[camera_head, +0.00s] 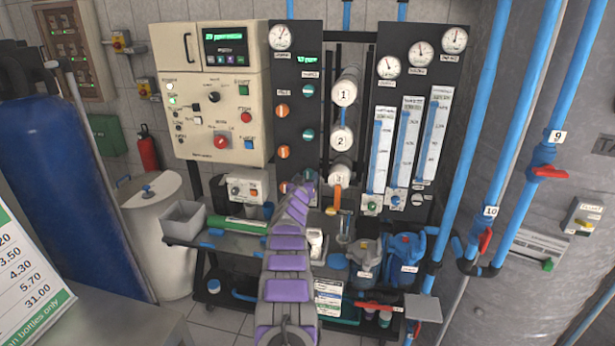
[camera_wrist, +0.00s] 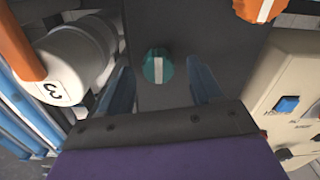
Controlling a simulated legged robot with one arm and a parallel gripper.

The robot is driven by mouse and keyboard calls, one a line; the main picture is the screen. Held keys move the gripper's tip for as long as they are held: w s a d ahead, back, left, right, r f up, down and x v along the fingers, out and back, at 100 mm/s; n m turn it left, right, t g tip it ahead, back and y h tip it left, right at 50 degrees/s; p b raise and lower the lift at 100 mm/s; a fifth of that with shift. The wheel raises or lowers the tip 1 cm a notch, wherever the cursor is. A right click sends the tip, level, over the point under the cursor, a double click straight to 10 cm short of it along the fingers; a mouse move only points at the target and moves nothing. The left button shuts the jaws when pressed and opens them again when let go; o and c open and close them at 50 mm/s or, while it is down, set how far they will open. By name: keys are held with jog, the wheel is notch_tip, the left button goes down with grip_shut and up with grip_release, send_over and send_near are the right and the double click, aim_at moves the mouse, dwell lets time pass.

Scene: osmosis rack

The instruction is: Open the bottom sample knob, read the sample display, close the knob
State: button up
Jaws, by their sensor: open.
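A teal knob (camera_wrist: 158,66) with a white stripe shows on the dark panel in the wrist view. The stripe runs up and down in that picture. My gripper (camera_wrist: 159,80) is open, with one blue finger on each side of the knob; I cannot tell whether they touch it. In the head view my arm's end (camera_head: 301,186) is at the lower part of the black knob panel (camera_head: 296,75) and hides some of it. Above it are teal and orange knobs. A small green-lit display (camera_head: 307,59) is high on this panel, its digits too small to read.
White cylinders stand right of the panel; cylinder 3 (camera_wrist: 62,75) is close beside my gripper in the wrist view. An orange knob (camera_wrist: 258,9) and a cream control box (camera_wrist: 300,85) are on the other side. A cluttered bench (camera_head: 190,238) lies below.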

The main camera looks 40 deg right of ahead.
jog(key=shift+w+d+r, duration=0.15)
jog(key=shift+w+d, duration=0.1)
jog(key=shift+d, duration=0.25)
jog(key=shift+w+d+r, duration=0.1)
jog(key=shift+w+d, duration=0.15)
jog(key=shift+d, duration=0.2)
jog(key=shift+w+d+f+p, duration=0.15)
jog(key=shift+w+f+p, duration=0.1)
jog(key=shift+w+p, duration=0.1)
jog(key=c, duration=1.1)
